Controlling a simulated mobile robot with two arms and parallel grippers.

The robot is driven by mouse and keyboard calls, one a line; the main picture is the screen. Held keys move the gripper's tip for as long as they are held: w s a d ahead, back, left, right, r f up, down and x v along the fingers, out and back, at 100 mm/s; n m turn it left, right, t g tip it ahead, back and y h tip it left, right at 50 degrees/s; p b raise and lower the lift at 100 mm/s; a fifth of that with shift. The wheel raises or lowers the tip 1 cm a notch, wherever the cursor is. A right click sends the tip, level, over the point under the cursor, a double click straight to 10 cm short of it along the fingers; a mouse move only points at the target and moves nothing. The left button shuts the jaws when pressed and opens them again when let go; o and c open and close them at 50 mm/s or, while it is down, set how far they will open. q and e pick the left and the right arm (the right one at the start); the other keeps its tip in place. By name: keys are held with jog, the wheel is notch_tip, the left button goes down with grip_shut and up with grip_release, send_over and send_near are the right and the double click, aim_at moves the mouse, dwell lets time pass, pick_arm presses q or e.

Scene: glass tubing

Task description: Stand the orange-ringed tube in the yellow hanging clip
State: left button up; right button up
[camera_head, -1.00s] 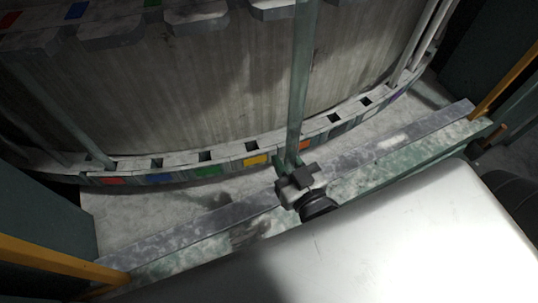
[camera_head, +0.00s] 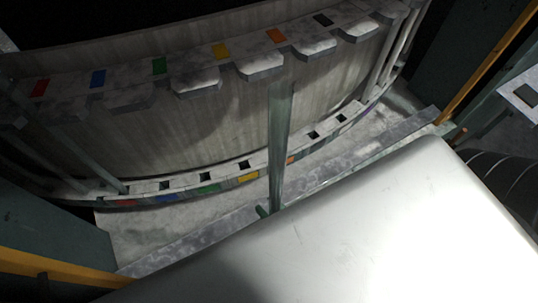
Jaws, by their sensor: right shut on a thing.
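A grey-green tube (camera_head: 279,145) stands nearly upright in front of the curved rack, its top end near the upper ledge's front edge. I see no orange ring on it. My right gripper (camera_head: 266,210) is shut on the tube's lower part; only a small bit of it shows, and my white body hides the rest. The yellow mark (camera_head: 221,51) on the upper ledge sits behind a gap between two tabs, up and left of the tube's top. A yellow tag (camera_head: 249,178) also shows on the lower rail, left of the tube. My left gripper is not in view.
The upper ledge (camera_head: 197,80) carries several coloured marks and jutting tabs. The lower rail (camera_head: 172,184) has square holes and coloured tags. A grey beam (camera_head: 375,140) crosses in front.

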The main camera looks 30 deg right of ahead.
jog(key=shift+w+d+b, duration=0.75)
jog(key=shift+w+d, duration=0.6)
jog(key=shift+w, duration=11.6)
notch_tip(320, 180, down, 7)
jog(key=b, duration=0.5)
jog(key=shift+r, duration=0.15)
jog(key=o, duration=1)
jog(key=shift+o, duration=0.2)
